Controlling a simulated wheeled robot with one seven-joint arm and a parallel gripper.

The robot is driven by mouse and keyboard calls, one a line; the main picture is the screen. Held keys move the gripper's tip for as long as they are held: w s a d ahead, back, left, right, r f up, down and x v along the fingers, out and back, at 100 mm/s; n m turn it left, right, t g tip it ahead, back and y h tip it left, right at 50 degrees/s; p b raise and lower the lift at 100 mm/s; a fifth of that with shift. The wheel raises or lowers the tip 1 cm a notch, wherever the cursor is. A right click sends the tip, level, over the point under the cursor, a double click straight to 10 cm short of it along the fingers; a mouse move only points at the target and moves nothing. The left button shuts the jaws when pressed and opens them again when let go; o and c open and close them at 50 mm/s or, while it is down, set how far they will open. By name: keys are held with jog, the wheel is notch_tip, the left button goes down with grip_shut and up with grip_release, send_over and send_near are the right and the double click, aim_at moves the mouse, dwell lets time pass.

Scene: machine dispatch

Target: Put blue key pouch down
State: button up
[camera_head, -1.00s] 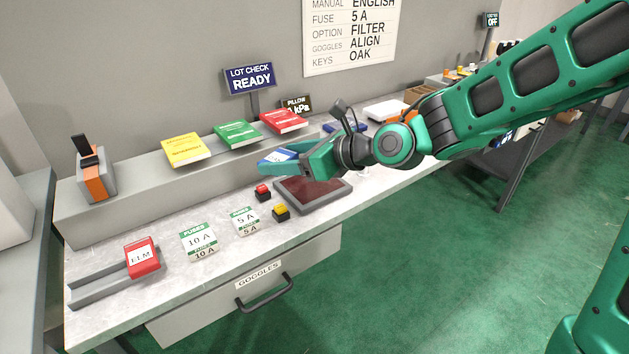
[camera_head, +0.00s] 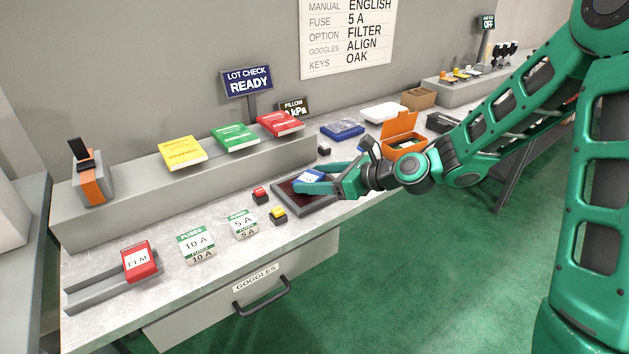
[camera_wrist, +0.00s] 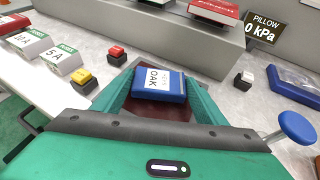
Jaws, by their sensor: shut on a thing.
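The blue key pouch (camera_wrist: 159,84) has a white label reading OAK and sits between my fingers. In the head view the pouch (camera_head: 312,175) is low over the dark red pad of the grey-framed tray (camera_head: 318,208). My gripper (camera_head: 312,183) is shut on it; it also shows in the wrist view (camera_wrist: 160,92). The dark red pad (camera_wrist: 150,112) shows beneath the pouch. I cannot tell whether the pouch touches the pad.
A red button (camera_head: 260,195) and a yellow button (camera_head: 278,214) stand left of the tray. A red ELM pouch (camera_head: 139,262) sits in a grey rack at left. An orange open box (camera_head: 402,132) and a blue item (camera_head: 342,129) lie beyond my gripper. Manuals line the raised shelf.

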jog(key=shift+f, duration=0.25)
jog(key=shift+f, duration=0.15)
jog(key=o, duration=1.1)
jog(key=shift+r, duration=0.2)
jog(key=v, duration=1.2)
jog(key=shift+f, duration=0.1)
